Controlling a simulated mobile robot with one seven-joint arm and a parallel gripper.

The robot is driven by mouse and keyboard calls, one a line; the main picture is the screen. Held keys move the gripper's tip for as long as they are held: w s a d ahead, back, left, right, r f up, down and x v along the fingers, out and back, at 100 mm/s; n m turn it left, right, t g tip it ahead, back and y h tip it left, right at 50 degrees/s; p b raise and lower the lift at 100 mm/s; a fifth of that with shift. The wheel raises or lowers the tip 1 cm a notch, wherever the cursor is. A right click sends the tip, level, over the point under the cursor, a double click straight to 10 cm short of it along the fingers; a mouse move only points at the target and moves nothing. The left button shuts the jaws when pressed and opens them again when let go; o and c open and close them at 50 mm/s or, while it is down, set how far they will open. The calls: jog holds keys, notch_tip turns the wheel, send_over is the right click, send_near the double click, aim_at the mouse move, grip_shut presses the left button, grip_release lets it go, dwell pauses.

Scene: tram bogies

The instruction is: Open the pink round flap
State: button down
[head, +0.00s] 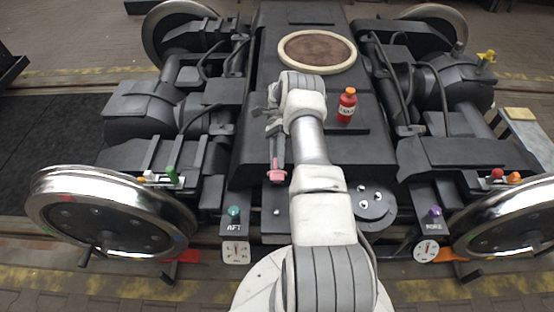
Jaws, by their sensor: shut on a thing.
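A small pink part (277,176) shows near the front edge of the dark central frame, left of my forearm. I take it for the pink flap, but it is too small to tell its full shape or whether it is open. My gripper (276,163) reaches down to it from above, with its fingertips at the pink part, and is shut on it. The fingers hide part of it.
A red bottle (346,106) with an orange cap stands on the central frame, right of my arm. A cream-rimmed round opening (317,35) lies behind. Teal (234,212) and purple (436,212) knobs stand in front, above gauges. Wheels flank both sides.

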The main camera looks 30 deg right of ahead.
jog(key=c, duration=0.6)
grip_release()
notch_tip(320, 180, up, 5)
jog(key=p, duration=0.3)
jog(key=shift+f+p, duration=0.1)
jog(key=shift+p, duration=0.2)
jog(key=s+d+r, duration=0.6)
jog(key=s, duration=0.3)
jog(key=shift+s+d+p, duration=0.3)
jog(key=shift+d+p, duration=0.05)
jog(key=shift+d, duration=0.05)
jog(key=shift+r, duration=0.15)
